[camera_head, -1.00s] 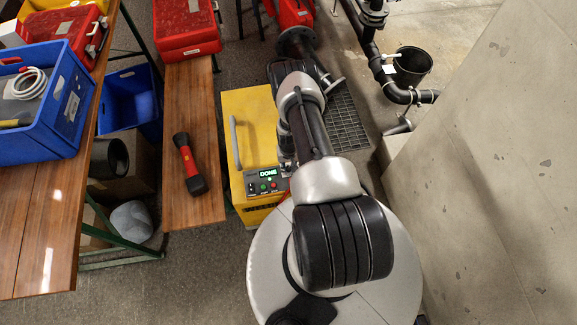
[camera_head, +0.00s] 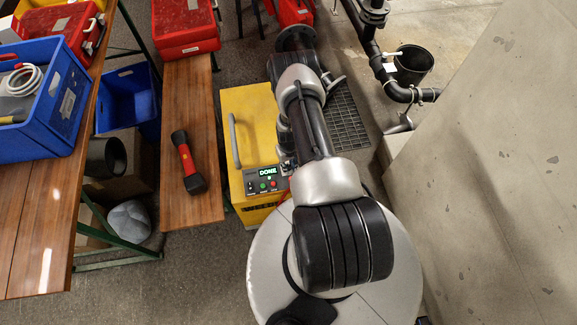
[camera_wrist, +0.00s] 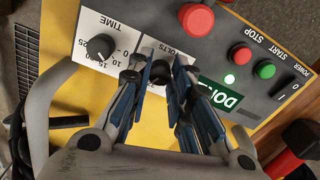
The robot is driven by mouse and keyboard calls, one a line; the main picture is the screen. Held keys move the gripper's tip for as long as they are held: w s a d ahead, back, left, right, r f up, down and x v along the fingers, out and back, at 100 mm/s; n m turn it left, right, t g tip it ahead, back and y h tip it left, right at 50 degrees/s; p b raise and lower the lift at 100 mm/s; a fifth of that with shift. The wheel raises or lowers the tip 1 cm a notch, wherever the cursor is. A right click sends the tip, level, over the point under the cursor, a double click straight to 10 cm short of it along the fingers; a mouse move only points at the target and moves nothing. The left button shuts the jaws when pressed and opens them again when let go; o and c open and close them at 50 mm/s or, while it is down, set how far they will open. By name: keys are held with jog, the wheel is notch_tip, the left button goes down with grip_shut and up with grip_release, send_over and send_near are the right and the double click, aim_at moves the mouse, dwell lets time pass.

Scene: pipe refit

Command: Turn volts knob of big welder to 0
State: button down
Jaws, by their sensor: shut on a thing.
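The big welder (camera_head: 262,130) is a yellow box on the floor with a handle and a dark control panel; a green display reads "DONE". In the wrist view its panel shows close up. The black volts knob (camera_wrist: 160,71) sits under the "VOLTS" label. My gripper (camera_wrist: 158,66) has its blue-padded fingers on either side of this knob, shut on it. The fingers hide most of the volts scale, so I cannot read its setting.
The time knob (camera_wrist: 100,47) is left of the volts knob. A red knob (camera_wrist: 196,18), red stop button (camera_wrist: 240,54), green start button (camera_wrist: 264,69) and power switch (camera_wrist: 286,100) are close by. A wooden bench (camera_head: 190,110) with a red-black flashlight (camera_head: 188,162) stands left of the welder.

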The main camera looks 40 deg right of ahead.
jog(key=n+b, duration=0.2)
jog(key=n, duration=0.3)
jog(key=shift+f+n+b, duration=0.1)
jog(key=shift+n+b, duration=0.2)
jog(key=shift+b, duration=0.1)
jog(key=n+b, duration=0.2)
jog(key=n, duration=0.4)
jog(key=n+b, duration=0.2)
jog(key=n, duration=0.3)
jog(key=shift+n, duration=0.4)
jog(key=n+b, duration=0.1)
jog(key=n, duration=0.4)
jog(key=shift+n, duration=0.4)
jog(key=c, duration=1.4)
grip_release()
jog(key=shift+c, duration=0.2)
jog(key=shift+w+r, duration=0.1)
jog(key=shift+r, duration=0.1)
notch_tip(320, 180, up, 12)
